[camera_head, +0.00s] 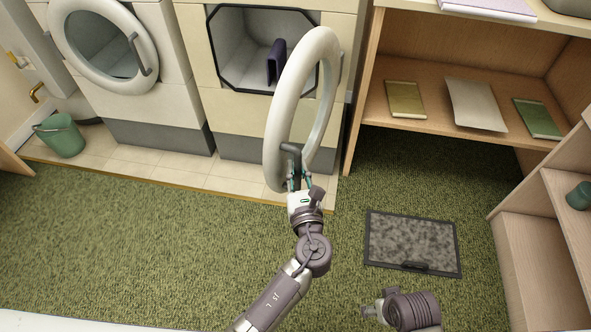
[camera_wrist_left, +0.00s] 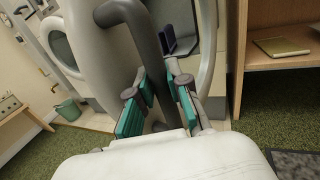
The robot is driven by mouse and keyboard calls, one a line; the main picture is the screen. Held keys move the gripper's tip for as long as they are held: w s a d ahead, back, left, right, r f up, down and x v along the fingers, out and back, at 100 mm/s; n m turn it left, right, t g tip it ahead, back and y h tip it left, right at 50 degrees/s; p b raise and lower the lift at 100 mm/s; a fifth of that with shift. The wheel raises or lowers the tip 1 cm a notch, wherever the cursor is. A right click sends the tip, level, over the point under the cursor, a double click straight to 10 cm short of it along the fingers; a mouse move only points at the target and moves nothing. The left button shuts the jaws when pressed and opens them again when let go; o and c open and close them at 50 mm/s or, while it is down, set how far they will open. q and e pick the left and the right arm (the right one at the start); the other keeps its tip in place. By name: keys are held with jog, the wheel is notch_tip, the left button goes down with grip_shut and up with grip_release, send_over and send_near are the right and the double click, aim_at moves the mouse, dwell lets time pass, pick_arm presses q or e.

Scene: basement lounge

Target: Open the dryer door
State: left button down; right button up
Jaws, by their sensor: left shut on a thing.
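The dryer (camera_head: 232,120) is the cream machine at the top middle in the head view. Its round white door (camera_head: 274,125) stands swung out from the front, seen nearly edge-on. The square opening (camera_head: 240,50) shows, with a dark item (camera_head: 275,62) inside it. My left gripper (camera_head: 295,176) is shut on the dark door handle (camera_head: 290,150) at the door's lower edge. In the left wrist view the handle (camera_wrist_left: 137,35) runs down between the green finger pads (camera_wrist_left: 158,105). My right gripper (camera_head: 372,311) is low on the right, away from the door; its fingers are too small to judge.
A washer (camera_head: 150,110) with a shut round door stands left of the dryer. A green bucket (camera_head: 60,137) sits at far left. A wooden shelf (camera_head: 357,110) with books stands close right. A framed grey mat (camera_head: 412,242) lies on the green carpet; the carpet at left is clear.

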dwell(0.3)
pick_arm(q)
jog(key=c, duration=1.1)
grip_release()
jog(key=shift+w, duration=0.15)
jog(key=s+d, duration=0.2)
jog(key=s, duration=1)
jog(key=shift+d, duration=0.1)
